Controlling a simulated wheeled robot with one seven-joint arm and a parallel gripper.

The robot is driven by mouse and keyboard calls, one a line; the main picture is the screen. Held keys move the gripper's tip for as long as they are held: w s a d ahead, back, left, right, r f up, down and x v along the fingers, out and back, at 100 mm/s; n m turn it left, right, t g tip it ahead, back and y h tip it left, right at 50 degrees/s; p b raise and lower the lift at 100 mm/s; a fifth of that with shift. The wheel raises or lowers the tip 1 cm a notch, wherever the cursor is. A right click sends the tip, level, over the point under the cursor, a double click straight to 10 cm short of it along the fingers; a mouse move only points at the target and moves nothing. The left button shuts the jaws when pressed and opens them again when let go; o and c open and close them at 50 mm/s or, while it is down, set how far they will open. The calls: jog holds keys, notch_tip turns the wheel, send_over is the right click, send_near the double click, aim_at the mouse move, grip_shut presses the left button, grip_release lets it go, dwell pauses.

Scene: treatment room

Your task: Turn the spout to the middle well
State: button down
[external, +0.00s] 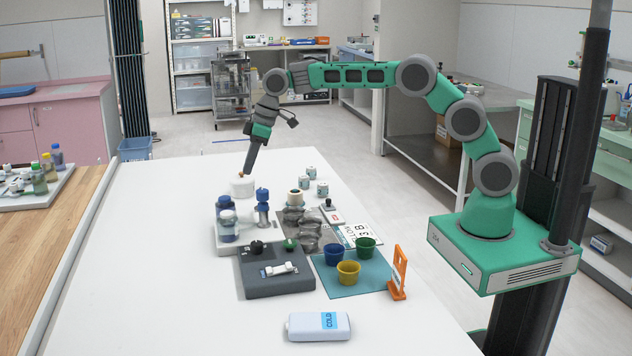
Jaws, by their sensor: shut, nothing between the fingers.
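My gripper (248,172) is shut and empty, pointing down at the far end of the white table. Its tip is at or just above a low white round object (242,188); I cannot tell whether they touch. A grey block (262,288) stands nearer the camera, with a black knob (257,247), a green knob (290,244) and a small white bar-like piece (279,269) on top. This piece may be the spout, but I cannot tell for sure. Separate wells cannot be made out at this size. My gripper is well away from the block.
Blue, green and yellow cups (348,272) stand on a blue mat (375,277) near an orange stand (398,272). The table's left side is clear.

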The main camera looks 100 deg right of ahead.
notch_tip(320, 180, down, 6)
jog(key=s+p, duration=0.1)
jog(key=s, duration=0.1)
jog(key=shift+a, duration=0.15)
